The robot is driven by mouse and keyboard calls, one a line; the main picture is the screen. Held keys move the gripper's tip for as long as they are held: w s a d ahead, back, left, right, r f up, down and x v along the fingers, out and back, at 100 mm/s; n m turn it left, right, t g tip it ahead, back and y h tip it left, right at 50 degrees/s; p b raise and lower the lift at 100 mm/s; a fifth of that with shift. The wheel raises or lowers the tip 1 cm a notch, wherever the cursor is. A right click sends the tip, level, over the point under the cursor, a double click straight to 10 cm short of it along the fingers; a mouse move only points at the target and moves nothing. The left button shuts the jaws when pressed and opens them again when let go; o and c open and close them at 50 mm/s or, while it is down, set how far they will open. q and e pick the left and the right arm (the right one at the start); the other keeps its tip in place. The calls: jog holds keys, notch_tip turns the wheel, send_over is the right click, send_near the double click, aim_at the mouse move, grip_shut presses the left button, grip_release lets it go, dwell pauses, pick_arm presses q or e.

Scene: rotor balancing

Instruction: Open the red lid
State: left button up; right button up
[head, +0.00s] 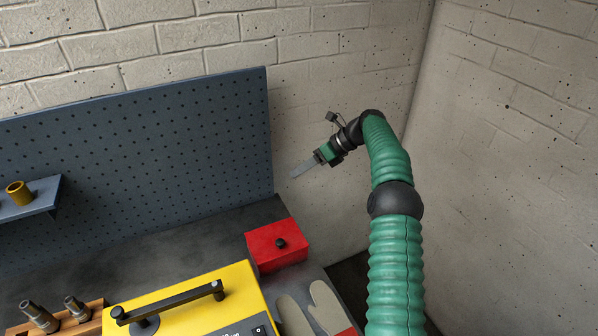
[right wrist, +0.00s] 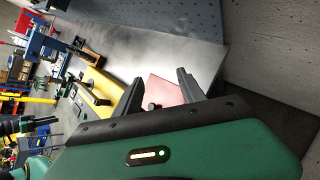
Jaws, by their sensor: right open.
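A red box (head: 275,257) with a red lid (head: 268,238) and a small black knob (head: 281,243) on top sits at the right end of the dark bench; the lid looks closed. In the right wrist view the red lid (right wrist: 170,88) and its knob (right wrist: 152,103) show between the two fingers. My left gripper is not seen in the head view.
A yellow case (head: 190,300) with a black handle stands left of the red box. Grey gloves (head: 312,308) lie in front of the box. A blue pegboard (head: 150,150) rises behind the bench, with a shelf (head: 30,200) at left. The air above the box is clear.

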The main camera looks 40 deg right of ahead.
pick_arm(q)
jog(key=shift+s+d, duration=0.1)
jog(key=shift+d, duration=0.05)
pick_arm(e)
jog(key=shift+d, duration=0.15)
jog(key=s+a+f+n+g+h, duration=0.1)
jog(key=a+f+n+g+h, duration=0.15)
jog(key=a+n, duration=0.65)
jog(key=s+a+f+n+g+h, duration=0.15)
jog(key=a+f+n, duration=0.3)
jog(key=a, duration=0.75)
jog(key=s+a+f+n+h, duration=0.1)
jog(key=s+a+n, duration=0.3)
jog(key=s+n, duration=0.2)
jog(key=s+a+f+n, duration=0.1)
jog(key=s+a+n, duration=0.3)
jog(key=s+n, duration=0.3)
jog(key=s+a+f+n+h, duration=0.1)
jog(key=s+a+f+n, duration=0.1)
jog(key=s+a+n, duration=0.2)
jog(key=shift+s+n+h, duration=0.3)
jog(key=shift+s+n, duration=1.05)
jog(key=shift+s, duration=0.7)
jog(key=shift+s+f, duration=0.1)
jog(key=shift+f, duration=0.1)
